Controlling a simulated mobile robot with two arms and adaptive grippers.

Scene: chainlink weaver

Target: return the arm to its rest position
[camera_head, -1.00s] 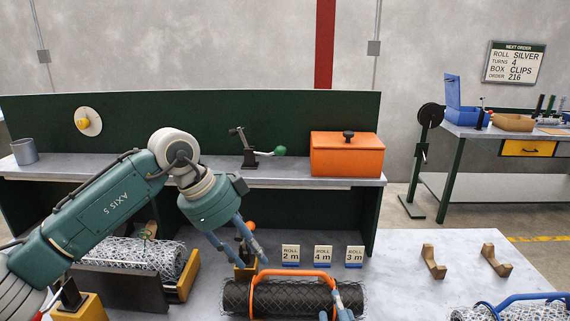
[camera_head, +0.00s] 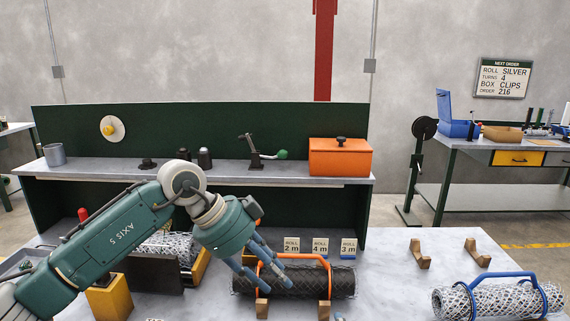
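My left arm comes in from the left. My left gripper (camera_head: 268,272) points down to the right, its two blue fingers apart, with nothing seen between them. The fingers are in front of the left end of a dark mesh roll (camera_head: 341,281) with an orange handle (camera_head: 305,257). I cannot tell whether they touch it. This roll lies on wooden cradles (camera_head: 324,308). Of my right gripper, at most a small bluish tip (camera_head: 340,317) shows at the bottom edge; its fingers are not clear.
A silver mesh roll (camera_head: 490,299) with a blue handle lies at the right. Empty wooden cradles (camera_head: 420,253) stand behind it. Three roll-length signs (camera_head: 320,246) stand behind the dark roll. An orange box (camera_head: 340,157) is on the shelf. The bench between the rolls (camera_head: 390,285) is clear.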

